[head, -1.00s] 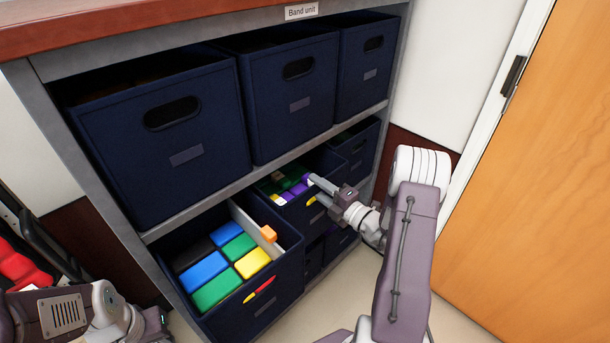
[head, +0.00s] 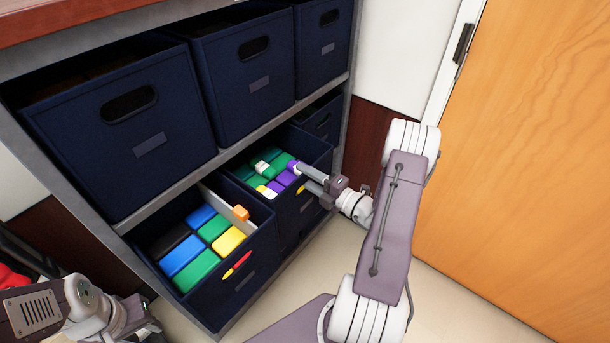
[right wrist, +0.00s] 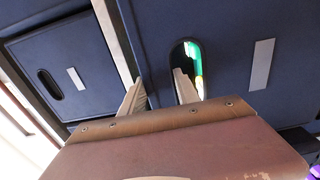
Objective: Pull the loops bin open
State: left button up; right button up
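The bin at my right gripper, which I take for the loops bin (head: 290,211), is a navy fabric bin on the lower shelf, partly pulled out. Green, purple, white and yellow items show inside. My right gripper (head: 312,181) has its fingers apart, straddling the strip between the bin's top rim and handle slot. In the right wrist view, one finger is in the slot of the bin (right wrist: 225,62) and the other is beyond the rim, both close against the strip. My left gripper (head: 150,333) is at the bottom left, partly cut off, away from the bins.
A pulled-out bin (head: 215,302) with coloured blocks stands just left of the loops bin. Another lower bin (head: 322,118) is further back. Several closed bins fill the upper shelf (head: 240,132). A wooden door (head: 530,180) is at the right. The floor (head: 440,300) before it is clear.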

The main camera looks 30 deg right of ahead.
jog(key=shift+o, duration=1.4)
jog(key=p+v, duration=0.1)
jog(key=v, duration=0.8)
